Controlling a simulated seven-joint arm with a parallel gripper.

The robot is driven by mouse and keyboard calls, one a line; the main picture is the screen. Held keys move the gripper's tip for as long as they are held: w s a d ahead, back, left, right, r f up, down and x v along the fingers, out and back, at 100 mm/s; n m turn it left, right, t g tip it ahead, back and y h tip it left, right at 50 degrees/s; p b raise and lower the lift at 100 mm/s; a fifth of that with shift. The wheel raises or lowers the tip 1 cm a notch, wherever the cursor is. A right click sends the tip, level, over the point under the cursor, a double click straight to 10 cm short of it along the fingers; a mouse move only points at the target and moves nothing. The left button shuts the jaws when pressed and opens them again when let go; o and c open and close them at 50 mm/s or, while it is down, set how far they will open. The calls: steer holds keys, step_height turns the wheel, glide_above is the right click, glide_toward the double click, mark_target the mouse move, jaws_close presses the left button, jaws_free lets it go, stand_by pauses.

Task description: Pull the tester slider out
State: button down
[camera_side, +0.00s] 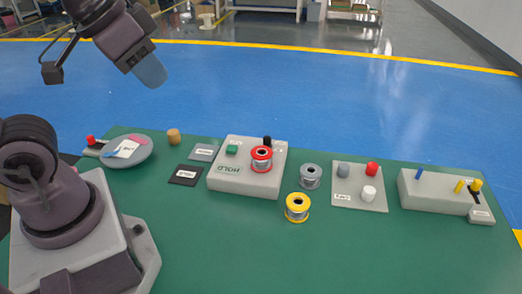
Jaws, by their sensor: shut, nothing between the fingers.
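A long light-grey box (430,192) lies at the right end of the green table, with a blue peg (419,174) and yellow pegs on top. At its right end are a black slot (474,194) and a low grey labelled piece (481,214); this looks like the tester and its slider, but the label is too small to read. My gripper (151,72), with bluish fingers, hangs high at the upper left, far from the box. It is shut and empty.
A grey box marked HOLD (232,185) carries a red spool (261,159). Grey (310,176) and yellow (297,207) spools stand beside it. A plate with several pegs (358,195) lies between them and the right box. A round grey disc (127,155) lies left. The front table is clear.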

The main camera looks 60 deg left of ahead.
steer(key=c, duration=1.8)
jaws_free()
steer(key=shift+c, duration=0.2)
steer(key=o, duration=0.4)
steer(key=shift+c, duration=0.2)
steer(key=o, duration=0.5)
steer(key=shift+w+a+f+g, duration=0.2)
steer(key=shift+w+f+g, duration=0.1)
steer(key=shift+f, duration=0.2)
steer(key=shift+w+a+f+g, duration=0.15)
steer(key=shift+w+f+g, duration=0.15)
steer(key=shift+f, duration=0.2)
steer(key=shift+o, duration=0.2)
steer(key=m+g, duration=0.2)
steer(key=g, duration=0.2)
glide_above(267, 138)
step_height(267, 138, down, 15)
step_height(267, 138, down, 12)
steer(key=shift+a+f, duration=0.1)
steer(key=shift+f, duration=0.15)
